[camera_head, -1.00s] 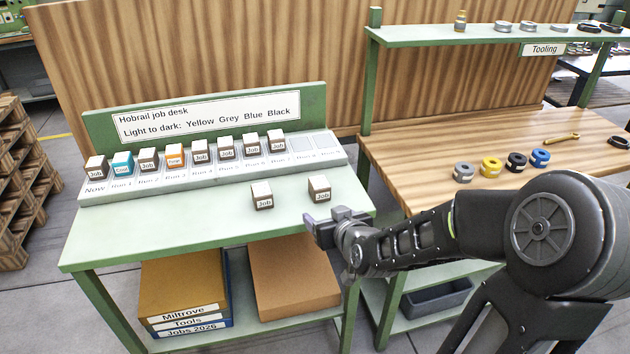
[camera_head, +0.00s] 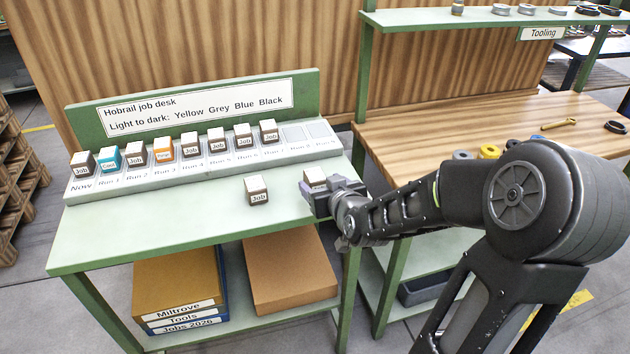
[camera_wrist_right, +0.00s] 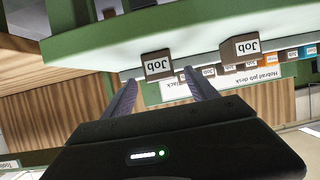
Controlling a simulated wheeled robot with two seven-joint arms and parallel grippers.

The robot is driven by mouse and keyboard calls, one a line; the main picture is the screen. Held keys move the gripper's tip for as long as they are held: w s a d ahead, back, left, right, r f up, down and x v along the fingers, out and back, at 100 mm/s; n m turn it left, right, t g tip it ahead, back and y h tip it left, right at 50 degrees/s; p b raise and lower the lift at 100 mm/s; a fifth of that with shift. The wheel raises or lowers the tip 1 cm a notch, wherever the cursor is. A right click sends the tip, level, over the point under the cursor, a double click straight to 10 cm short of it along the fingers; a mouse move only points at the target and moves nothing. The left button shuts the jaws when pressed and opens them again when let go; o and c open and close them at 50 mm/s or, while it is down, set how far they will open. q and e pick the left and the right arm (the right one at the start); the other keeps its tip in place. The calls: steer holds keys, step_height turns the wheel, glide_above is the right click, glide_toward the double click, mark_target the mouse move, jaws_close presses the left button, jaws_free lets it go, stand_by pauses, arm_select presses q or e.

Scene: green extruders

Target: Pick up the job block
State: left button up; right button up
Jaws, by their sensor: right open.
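Two loose job blocks, white-topped and dark-sided with "Job" labels, sit on the green desk (camera_head: 150,225). The left one (camera_head: 257,190) stands in the open. The right one (camera_head: 315,176) is partly hidden behind my right gripper (camera_head: 316,197). In the upside-down right wrist view, that job block (camera_wrist_right: 157,66) appears just beyond and between the spread fingers of my right gripper (camera_wrist_right: 161,82). The gripper is open and empty, and I cannot tell whether a finger touches the block. The other loose block (camera_wrist_right: 240,50) shows further right there. My left gripper is not in view.
A grey rack (camera_head: 130,185) holds a row of several labelled blocks, including a blue one (camera_head: 109,158) and an orange one (camera_head: 163,149); its right slots are empty. A sign board (camera_head: 200,105) stands behind. A wooden bench (camera_head: 420,140) is at right.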

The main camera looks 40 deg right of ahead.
mark_target(318, 180)
steer(key=shift+w+d+f, duration=0.1)
steer(key=shift+w, duration=0.35)
steer(key=p+x, duration=0.1)
steer(key=x, duration=0.3)
steer(key=shift+w, duration=0.1)
stand_by(0.5)
jaws_close()
stand_by(0.5)
step_height(318, 180, up, 10)
steer(key=shift+r+p, duration=0.1)
steer(key=shift+p, duration=0.3)
stand_by(0.6)
